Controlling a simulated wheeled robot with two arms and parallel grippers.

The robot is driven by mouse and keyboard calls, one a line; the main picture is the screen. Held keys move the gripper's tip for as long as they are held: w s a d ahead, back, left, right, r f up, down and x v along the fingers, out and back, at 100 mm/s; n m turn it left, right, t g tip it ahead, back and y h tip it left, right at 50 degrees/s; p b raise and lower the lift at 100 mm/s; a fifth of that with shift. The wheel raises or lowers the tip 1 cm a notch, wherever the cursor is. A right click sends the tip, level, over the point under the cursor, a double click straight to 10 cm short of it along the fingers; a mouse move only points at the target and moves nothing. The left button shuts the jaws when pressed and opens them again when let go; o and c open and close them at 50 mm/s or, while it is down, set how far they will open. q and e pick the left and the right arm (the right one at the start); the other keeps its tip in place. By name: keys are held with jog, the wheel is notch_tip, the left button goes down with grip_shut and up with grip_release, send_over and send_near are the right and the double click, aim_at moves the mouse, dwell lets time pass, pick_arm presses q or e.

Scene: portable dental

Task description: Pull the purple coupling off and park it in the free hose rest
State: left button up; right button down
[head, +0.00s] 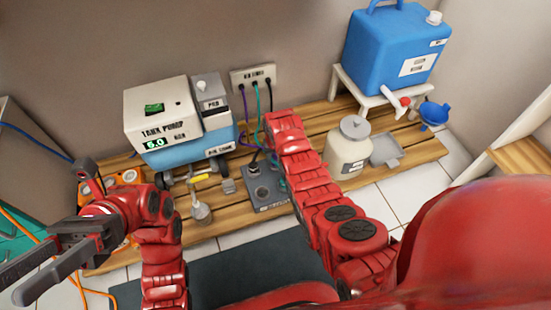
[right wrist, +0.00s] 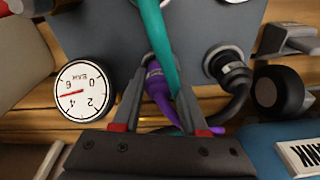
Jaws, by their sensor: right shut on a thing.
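The purple coupling (right wrist: 153,75) is between my right gripper's fingers (right wrist: 160,95), which are shut on it, at a grey block (right wrist: 100,30). A teal hose (right wrist: 158,40) crosses in front, so I cannot tell whether it is seated in a port. The purple hose (right wrist: 160,105) runs back between the fingers. A black coupling (right wrist: 228,68) sits in the block to the right. In the head view, the grey block (head: 268,190) is beside my right arm, which hides that gripper. My left gripper (head: 22,285) is open and empty at the far left. I cannot identify the free hose rest.
A dial gauge (right wrist: 83,90) is left of the fingers. The tank pump (head: 165,115) stands left of the block on a slatted wooden platform (head: 215,222). A cream jar (head: 347,150) and blue canister (head: 395,50) are right. Hoses hang from a wall plate (head: 253,75).

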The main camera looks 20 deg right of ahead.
jog(key=shift+c, duration=1.8)
grip_release()
